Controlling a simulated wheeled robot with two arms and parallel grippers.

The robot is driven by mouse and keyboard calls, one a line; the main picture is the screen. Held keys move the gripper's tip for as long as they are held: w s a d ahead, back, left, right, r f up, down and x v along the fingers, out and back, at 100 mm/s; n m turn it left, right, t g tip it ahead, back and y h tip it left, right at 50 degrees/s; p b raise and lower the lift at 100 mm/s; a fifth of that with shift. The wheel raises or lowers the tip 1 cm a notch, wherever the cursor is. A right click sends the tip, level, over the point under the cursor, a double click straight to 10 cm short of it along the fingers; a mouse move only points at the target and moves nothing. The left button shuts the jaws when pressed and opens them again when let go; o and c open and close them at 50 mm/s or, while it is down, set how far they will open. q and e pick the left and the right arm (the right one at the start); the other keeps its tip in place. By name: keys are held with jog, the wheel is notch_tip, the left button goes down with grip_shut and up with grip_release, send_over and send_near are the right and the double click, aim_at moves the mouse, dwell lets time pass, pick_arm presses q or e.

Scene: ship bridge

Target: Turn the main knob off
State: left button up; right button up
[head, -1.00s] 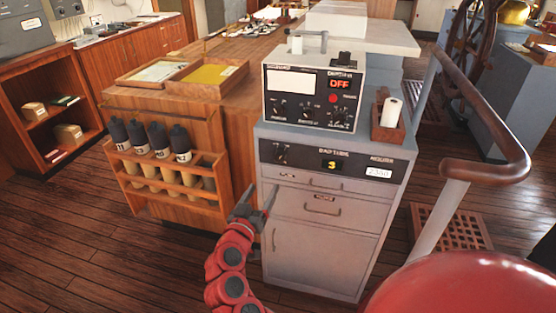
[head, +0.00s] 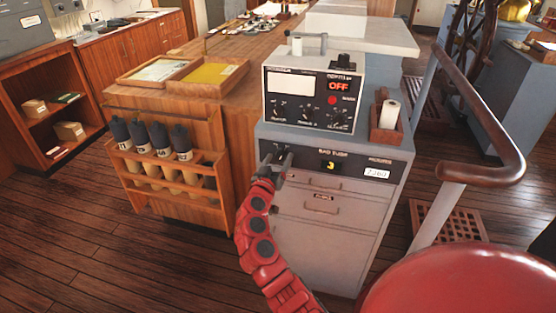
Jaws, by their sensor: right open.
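A dark knob (head: 280,151) sits at the left of the black panel on the grey cabinet's upper front; my right gripper partly hides it. My right gripper (head: 272,165) is open, with its fingertips right at or just in front of that knob; I cannot tell whether they touch it. The knob's turned position is too small to read. On top of the cabinet, a control box (head: 312,96) has several black knobs, a red button and a display reading OFF (head: 339,87). My left gripper is not in view.
The grey cabinet (head: 325,230) has drawers with handles below the panel. A wooden rack (head: 170,180) with several dark-capped bottles stands to the left. A wooden-topped handrail (head: 478,172) and a red rounded surface (head: 460,285) are at right. Open plank floor lies at left.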

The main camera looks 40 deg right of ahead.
grip_shut()
